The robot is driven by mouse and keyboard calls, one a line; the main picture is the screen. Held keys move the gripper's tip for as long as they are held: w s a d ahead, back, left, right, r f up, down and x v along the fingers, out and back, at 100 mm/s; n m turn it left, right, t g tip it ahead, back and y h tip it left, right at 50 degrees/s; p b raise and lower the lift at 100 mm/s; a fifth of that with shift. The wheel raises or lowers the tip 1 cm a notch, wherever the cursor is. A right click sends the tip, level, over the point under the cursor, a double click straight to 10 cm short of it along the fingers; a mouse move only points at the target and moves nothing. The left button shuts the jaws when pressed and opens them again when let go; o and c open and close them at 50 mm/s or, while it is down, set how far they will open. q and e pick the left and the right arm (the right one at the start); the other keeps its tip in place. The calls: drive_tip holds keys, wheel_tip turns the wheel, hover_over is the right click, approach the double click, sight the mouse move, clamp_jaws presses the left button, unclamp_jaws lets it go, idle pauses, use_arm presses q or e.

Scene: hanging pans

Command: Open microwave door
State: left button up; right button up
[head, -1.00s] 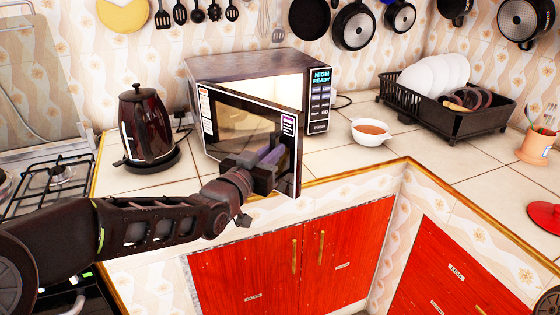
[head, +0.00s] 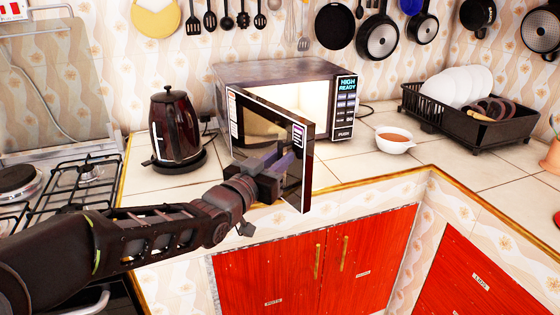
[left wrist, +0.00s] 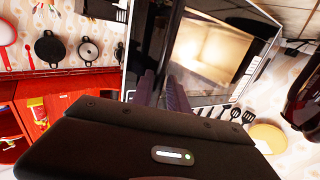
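The microwave (head: 285,75) stands on the counter by the back wall, its lit inside showing. Its door (head: 306,178) is partly open, hinged at the left and swung out toward me. My left gripper (head: 280,165) is at the outer face of the door, near its free edge, with its fingers close together. They appear shut on the door handle, which the fingers hide. In the left wrist view the two fingers (left wrist: 163,92) reach toward the door, and the lit inside (left wrist: 215,50) shows beyond. My right gripper is not in view.
A dark kettle (head: 175,130) stands left of the microwave, beside the stove (head: 65,185). A white bowl (head: 395,140) and a black dish rack (head: 470,125) are to the right. Red cabinets (head: 315,260) lie below the counter edge. Pans hang on the wall.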

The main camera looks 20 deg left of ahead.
use_arm(q)
drive_tip(key=shift+f, duration=0.1)
drive_tip(key=s+a, duration=0.1)
drive_tip(key=s, duration=0.6)
drive_tip(key=shift+s+a, duration=0.15)
drive_tip(key=shift+s, duration=0.2)
drive_tip(key=s+d+f+n+g+p, duration=0.1)
drive_tip(key=d+f+n+g+p, duration=0.2)
drive_tip(key=f, duration=1.1)
drive_tip(key=d+f+n+g+p, duration=0.1)
drive_tip(key=d+f+g, duration=0.3)
drive_tip(key=f, duration=0.9)
drive_tip(key=s+d+f+g+p, duration=0.3)
drive_tip(key=s+d+f+g, duration=0.2)
drive_tip(key=s+f, duration=0.4)
drive_tip(key=s+d+f+g+h+p, duration=0.1)
drive_tip(key=s+d+f+g+p, duration=0.1)
drive_tip(key=s+d+f+g, duration=0.3)
drive_tip(key=s+d+f, duration=0.1)
drive_tip(key=s+f, duration=0.3)
drive_tip(key=s, duration=0.6)
drive_tip(key=shift+s+f+p, duration=0.2)
drive_tip(key=shift+f+p, duration=0.1)
drive_tip(key=shift+p, duration=0.1)
